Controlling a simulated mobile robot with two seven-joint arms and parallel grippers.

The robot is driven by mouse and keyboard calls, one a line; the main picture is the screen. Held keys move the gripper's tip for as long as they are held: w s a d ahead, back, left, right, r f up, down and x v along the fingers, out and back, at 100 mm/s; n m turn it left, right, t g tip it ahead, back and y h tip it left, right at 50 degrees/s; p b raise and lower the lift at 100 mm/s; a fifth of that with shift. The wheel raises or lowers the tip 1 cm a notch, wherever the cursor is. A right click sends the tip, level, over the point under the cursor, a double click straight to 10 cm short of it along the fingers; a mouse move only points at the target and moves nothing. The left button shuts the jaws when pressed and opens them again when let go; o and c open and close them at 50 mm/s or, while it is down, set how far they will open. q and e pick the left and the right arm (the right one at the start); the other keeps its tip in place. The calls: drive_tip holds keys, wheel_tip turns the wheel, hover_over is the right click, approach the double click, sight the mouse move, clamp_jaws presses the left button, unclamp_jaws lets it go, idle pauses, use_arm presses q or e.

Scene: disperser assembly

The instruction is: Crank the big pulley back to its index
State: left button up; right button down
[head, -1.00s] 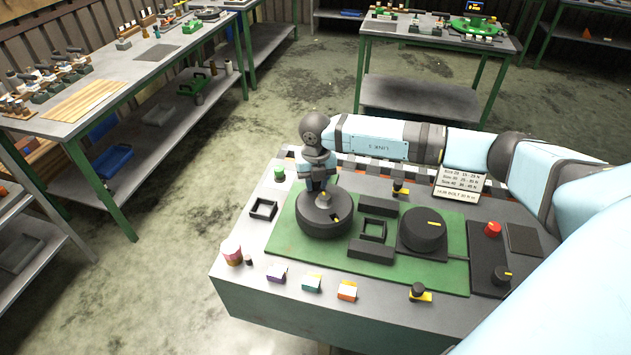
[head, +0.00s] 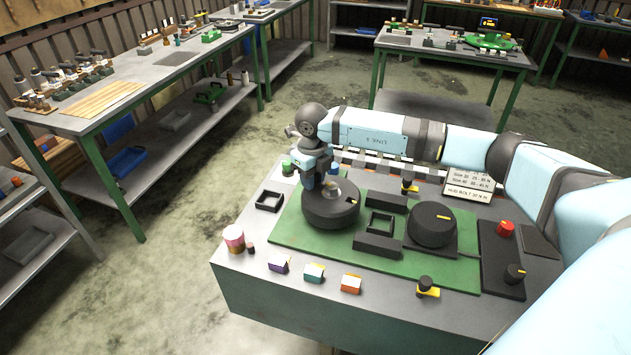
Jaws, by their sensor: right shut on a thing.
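The big pulley (head: 331,210) is a dark round drum on the left part of the green mat (head: 310,256), with a small yellow mark near its right rim. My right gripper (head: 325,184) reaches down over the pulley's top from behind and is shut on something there. The arm and wrist hide most of what the fingers hold, so I cannot tell the crank handle's shape. A second dark round drum (head: 432,226) with a yellow mark sits on a square base at the mat's right. My left gripper is not in view.
Black blocks and a square frame (head: 380,222) stand between the two drums. A red button (head: 505,229) and a black knob (head: 514,273) are at the right. A pink-white jar (head: 233,238) and several coloured blocks (head: 314,272) line the front edge.

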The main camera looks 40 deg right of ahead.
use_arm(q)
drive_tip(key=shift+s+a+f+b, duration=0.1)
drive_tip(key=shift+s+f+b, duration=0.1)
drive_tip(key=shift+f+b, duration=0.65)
use_arm(e)
drive_tip(key=shift+s+a+n, duration=0.25)
drive_tip(key=shift+a+n, duration=0.15)
drive_tip(key=shift+n, duration=0.7)
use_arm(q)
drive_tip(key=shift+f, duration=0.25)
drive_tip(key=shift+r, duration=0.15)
use_arm(e)
drive_tip(key=c, duration=0.9)
unclamp_jaws()
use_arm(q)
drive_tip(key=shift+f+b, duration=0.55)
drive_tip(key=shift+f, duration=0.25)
use_arm(e)
wheel_tip(320, 180, up, 14)
drive_tip(key=shift+f, duration=0.1)
